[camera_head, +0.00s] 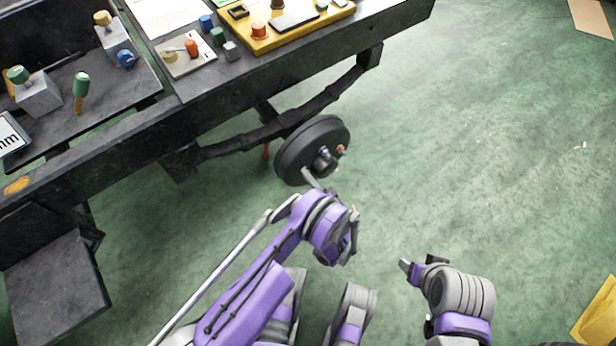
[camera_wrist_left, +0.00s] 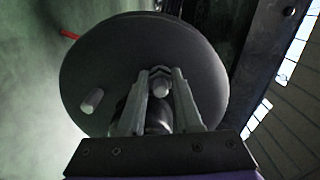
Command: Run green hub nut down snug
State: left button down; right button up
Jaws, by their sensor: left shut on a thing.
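The dark wheel (camera_head: 296,150) hangs below the table's near edge, its hub face toward the lower right. Studs with a pale blue tip and an orange tip show at its hub. My left gripper (camera_head: 318,178) reaches the hub from below. In the left wrist view the two fingers (camera_wrist_left: 160,105) flank a dark round part (camera_wrist_left: 158,118) at the middle of the wheel (camera_wrist_left: 115,50) and are shut on it. I cannot make out green on it; the fingers partly hide it. A pale stud (camera_wrist_left: 92,101) stands at the left. My right gripper (camera_head: 420,264) is open and empty above the floor.
The dark bench (camera_head: 235,90) carries a yellow tray (camera_head: 290,36), a green-topped tool (camera_head: 81,88) and grey blocks (camera_head: 38,95). A red rod (camera_wrist_left: 68,34) sticks out behind the wheel.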

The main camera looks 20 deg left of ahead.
pick_arm(q)
jog(key=m, duration=1.3)
jog(key=shift+d+r, duration=0.1)
jog(key=shift+r, duration=0.25)
jog(key=shift+m, duration=0.3)
jog(key=c, duration=0.9)
grip_release()
jog(key=shift+o, duration=0.2)
